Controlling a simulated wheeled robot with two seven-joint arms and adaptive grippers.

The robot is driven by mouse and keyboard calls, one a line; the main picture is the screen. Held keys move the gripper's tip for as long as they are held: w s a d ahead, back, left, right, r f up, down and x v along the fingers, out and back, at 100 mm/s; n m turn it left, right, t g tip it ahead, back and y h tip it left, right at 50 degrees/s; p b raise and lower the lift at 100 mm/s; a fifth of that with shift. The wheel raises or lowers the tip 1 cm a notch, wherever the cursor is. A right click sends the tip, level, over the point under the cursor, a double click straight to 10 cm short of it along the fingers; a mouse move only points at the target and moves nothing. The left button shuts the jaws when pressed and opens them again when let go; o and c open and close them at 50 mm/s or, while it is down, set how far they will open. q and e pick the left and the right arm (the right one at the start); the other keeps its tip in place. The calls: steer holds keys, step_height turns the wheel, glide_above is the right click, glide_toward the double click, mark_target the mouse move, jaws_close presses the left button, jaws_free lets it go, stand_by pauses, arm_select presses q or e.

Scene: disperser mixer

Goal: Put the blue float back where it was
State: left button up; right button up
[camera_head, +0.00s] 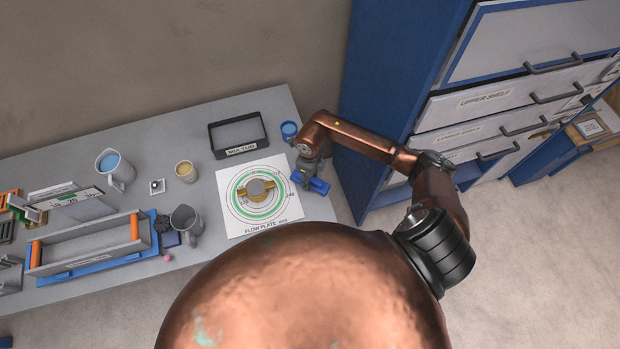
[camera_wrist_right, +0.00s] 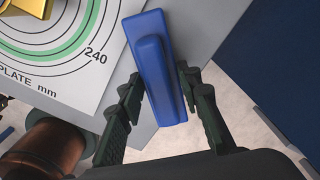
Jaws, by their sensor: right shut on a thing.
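The blue float (camera_head: 317,186) is a blue block with a raised ridge along it. It is at the right end of the table, right of the flow plate sheet. My right gripper (camera_head: 310,190) is at it from above. In the right wrist view the float (camera_wrist_right: 152,65) lies between the two dark fingers of the right gripper (camera_wrist_right: 160,100), which is shut on it. I cannot tell whether the float touches the table. My left gripper is not in view.
The flow plate (camera_head: 290,207) with a brass ring lies left of the float. A black MIX TUB frame (camera_head: 238,153) and a small blue cup (camera_head: 289,131) stand behind. Jugs and a long grey tray (camera_head: 85,243) are on the left. A blue cabinet (camera_head: 385,90) rises at right.

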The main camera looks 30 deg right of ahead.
steer(key=shift+f, duration=0.15)
steer(key=o, duration=1.2)
steer(key=shift+o, duration=0.2)
steer(key=shift+r+p, duration=0.45)
steer(key=shift+r, duration=0.05)
step_height(320, 180, up, 12)
steer(key=b, duration=0.2)
steer(key=shift+r, duration=0.15)
